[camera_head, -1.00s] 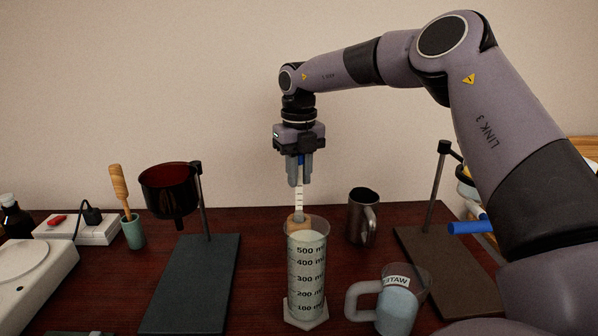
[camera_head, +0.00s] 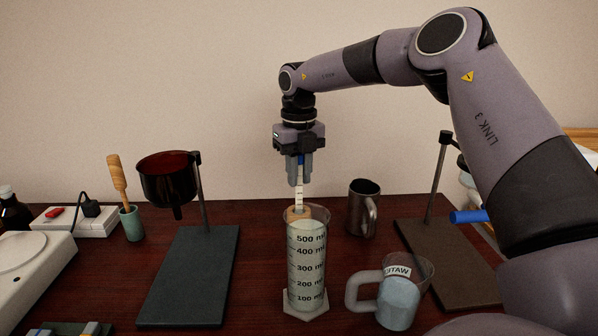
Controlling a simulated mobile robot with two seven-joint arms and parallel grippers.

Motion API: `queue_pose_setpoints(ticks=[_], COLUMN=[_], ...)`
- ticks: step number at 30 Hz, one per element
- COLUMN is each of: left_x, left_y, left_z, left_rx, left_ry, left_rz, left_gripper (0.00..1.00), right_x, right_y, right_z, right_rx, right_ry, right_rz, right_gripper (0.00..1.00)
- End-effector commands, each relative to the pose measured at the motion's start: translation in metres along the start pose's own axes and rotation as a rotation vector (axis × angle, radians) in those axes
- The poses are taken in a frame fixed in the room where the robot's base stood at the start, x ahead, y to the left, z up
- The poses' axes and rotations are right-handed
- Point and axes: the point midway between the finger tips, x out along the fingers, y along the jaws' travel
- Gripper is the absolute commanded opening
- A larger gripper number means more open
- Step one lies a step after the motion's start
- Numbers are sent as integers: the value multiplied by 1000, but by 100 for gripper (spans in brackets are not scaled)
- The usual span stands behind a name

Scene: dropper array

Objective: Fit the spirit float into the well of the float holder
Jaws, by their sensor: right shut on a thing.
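My right gripper (camera_head: 300,178) points straight down above the table and is shut on the spirit float (camera_head: 299,196), a thin upright white stem with dark marks and a blue top. A tan piece (camera_head: 296,214), which looks like the float holder, shows at the far rim of the measuring cylinder and is partly hidden by it. The float's lower end meets the tan piece in the picture. I cannot tell whether it is in the well, above it or behind it. My left gripper is not in view.
The clear measuring cylinder (camera_head: 306,275) stands in front of the float. A water jug (camera_head: 399,304) and a metal mug (camera_head: 357,218) stand to its right. A stand with a dark red funnel (camera_head: 168,182) is at left, another stand (camera_head: 440,190) at right.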

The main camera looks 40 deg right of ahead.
Motion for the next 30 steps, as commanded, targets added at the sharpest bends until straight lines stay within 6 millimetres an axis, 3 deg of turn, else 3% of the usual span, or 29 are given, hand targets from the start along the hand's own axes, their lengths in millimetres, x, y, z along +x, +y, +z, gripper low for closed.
queue_pose_setpoints(ticks=[5, 6, 8, 19, 30], left_x=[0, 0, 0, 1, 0], left_y=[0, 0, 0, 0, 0], left_z=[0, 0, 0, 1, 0], left_rx=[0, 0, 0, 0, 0], left_ry=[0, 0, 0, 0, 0], left_rz=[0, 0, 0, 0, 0], left_gripper=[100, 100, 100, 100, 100], right_x=[2, 3, 3, -4, -60], right_y=[0, 0, 0, 0, 0], right_z=[0, 0, 0, 0, 0], right_rx=[0, 0, 0, 1, 1], right_ry=[2, 3, 3, -1, -1], right_rz=[0, 0, 0, 0, 1], right_gripper=[0, 31, 50, 51, 51])
